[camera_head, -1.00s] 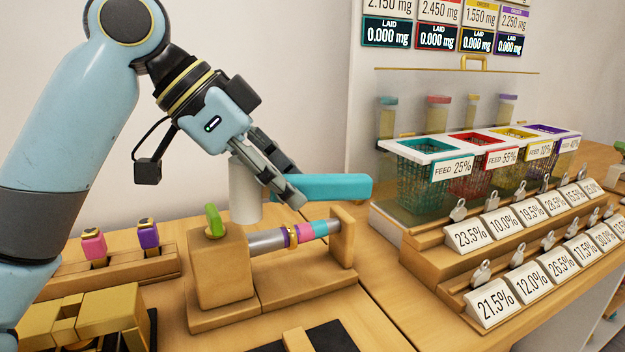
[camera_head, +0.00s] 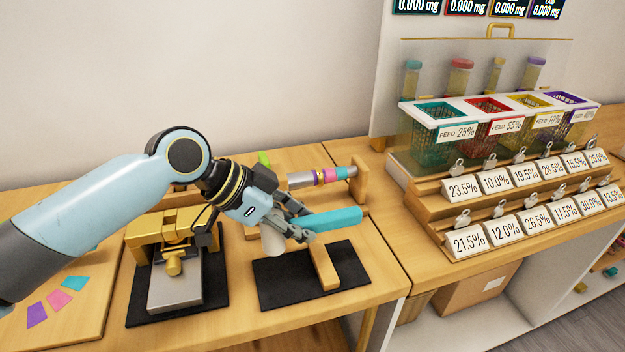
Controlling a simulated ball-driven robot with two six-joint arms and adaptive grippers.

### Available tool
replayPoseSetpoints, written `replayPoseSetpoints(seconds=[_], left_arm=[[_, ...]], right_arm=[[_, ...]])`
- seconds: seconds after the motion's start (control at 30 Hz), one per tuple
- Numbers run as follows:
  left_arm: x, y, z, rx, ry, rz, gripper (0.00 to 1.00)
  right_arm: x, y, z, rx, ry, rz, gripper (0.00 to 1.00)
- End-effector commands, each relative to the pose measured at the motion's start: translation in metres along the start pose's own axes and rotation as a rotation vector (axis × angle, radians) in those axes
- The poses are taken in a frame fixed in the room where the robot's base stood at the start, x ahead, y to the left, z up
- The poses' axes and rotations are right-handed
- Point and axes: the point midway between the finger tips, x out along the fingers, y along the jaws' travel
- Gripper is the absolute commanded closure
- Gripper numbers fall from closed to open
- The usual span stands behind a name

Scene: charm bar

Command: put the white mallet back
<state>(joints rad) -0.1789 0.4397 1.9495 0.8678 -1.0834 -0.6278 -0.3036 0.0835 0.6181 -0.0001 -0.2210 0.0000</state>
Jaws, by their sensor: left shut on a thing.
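The white mallet has a teal handle (camera_head: 330,219) and a pale, rounded head (camera_head: 271,242). My left gripper (camera_head: 303,228) is shut on the mallet between its head and the free end of the handle. The fingers hide part of the mallet. The mallet appears over a black mat (camera_head: 276,286) with an upright wooden block (camera_head: 325,266) on it. The handle passes above the block in the picture; I cannot tell whether they touch. My right gripper is not in view.
A wooden stand with a striped rod (camera_head: 318,177) is behind the gripper. A brass press with a grey plate (camera_head: 176,288) stands to the left. A board with coloured swatches (camera_head: 58,298) is at far left. Tiered percentage cards (camera_head: 467,238) and feed baskets (camera_head: 436,138) are at right.

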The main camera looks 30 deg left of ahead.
Motion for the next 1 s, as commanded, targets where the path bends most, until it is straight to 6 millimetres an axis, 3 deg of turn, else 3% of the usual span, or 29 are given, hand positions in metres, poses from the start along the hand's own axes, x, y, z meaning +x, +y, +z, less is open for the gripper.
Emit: replayPoseSetpoints(seconds=[0.2, 0.47, 1.0], left_arm=[[0.000, 0.002, 0.001, 0.001, 0.006, 0.000, 1.00], [0.000, 0.002, 0.001, 0.002, 0.005, 0.000, 1.00], [0.039, 0.001, 0.039, 0.001, 0.006, 0.000, 1.00]], right_arm=[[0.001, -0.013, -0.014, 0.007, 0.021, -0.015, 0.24], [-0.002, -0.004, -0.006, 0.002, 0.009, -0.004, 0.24], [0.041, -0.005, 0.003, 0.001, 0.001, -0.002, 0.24]])
